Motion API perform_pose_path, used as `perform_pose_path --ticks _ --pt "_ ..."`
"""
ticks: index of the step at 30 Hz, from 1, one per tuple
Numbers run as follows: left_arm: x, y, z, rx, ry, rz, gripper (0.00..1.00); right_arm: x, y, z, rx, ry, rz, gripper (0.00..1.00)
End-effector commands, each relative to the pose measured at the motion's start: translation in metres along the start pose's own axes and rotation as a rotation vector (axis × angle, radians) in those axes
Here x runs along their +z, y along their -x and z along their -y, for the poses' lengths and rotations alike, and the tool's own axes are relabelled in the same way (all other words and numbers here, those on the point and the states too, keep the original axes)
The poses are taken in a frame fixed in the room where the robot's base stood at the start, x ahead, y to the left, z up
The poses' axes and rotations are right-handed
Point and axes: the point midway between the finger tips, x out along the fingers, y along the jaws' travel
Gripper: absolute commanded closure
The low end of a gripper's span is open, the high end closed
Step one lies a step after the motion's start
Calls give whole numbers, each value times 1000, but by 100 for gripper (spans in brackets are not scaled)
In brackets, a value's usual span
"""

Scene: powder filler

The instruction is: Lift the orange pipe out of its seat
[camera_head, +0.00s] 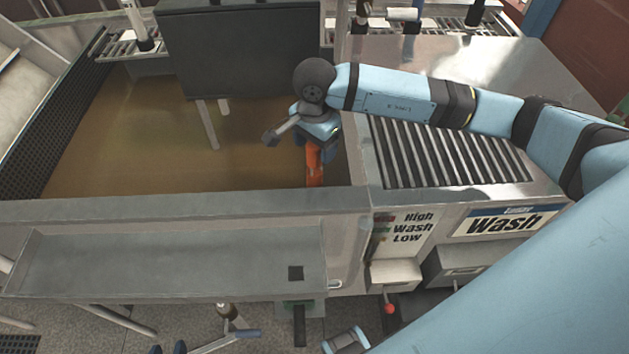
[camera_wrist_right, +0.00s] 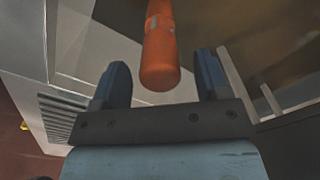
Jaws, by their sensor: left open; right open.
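The orange pipe (camera_head: 315,168) stands at the right end of the brown-floored basin in the head view, partly hidden by my right gripper (camera_head: 315,150). In the right wrist view, the rounded end of the orange pipe (camera_wrist_right: 160,68) lies between the two dark blue fingers of my right gripper (camera_wrist_right: 161,82). The fingers are open, with a visible gap on each side of the pipe. The pipe's seat cannot be made out. Two dark blue fingertips of my left gripper (camera_head: 168,348) show at the bottom edge of the head view, apart and far from the pipe.
A dark panel (camera_head: 240,55) stands behind the basin (camera_head: 150,150). A slatted metal grate (camera_head: 445,150) lies right of the pipe. The basin's front wall (camera_head: 180,207) and a metal tray (camera_head: 170,262) are in front. A Wash sign (camera_head: 505,222) is at right.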

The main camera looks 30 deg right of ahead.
Motion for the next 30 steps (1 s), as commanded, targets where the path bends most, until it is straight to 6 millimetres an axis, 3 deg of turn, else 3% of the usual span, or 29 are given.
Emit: perform_pose_path --ticks 6,12,13,18,20,30 --pt "-2 3 -1 0 -5 1 57 1 -30 0 2 0 1 31" --pt "1 2 -1 0 -6 5 57 1 -32 0 -1 0 0 31" --pt "1 2 -1 0 -6 5 57 1 -32 0 0 0 0 34" --pt "1 3 0 0 -6 4 57 1 -32 0 0 0 0 73" --pt "0 3 0 0 -6 2 57 1 -32 0 0 0 0 84" --pt "-4 4 0 0 -6 -6 57 1 -29 0 -2 0 0 84"
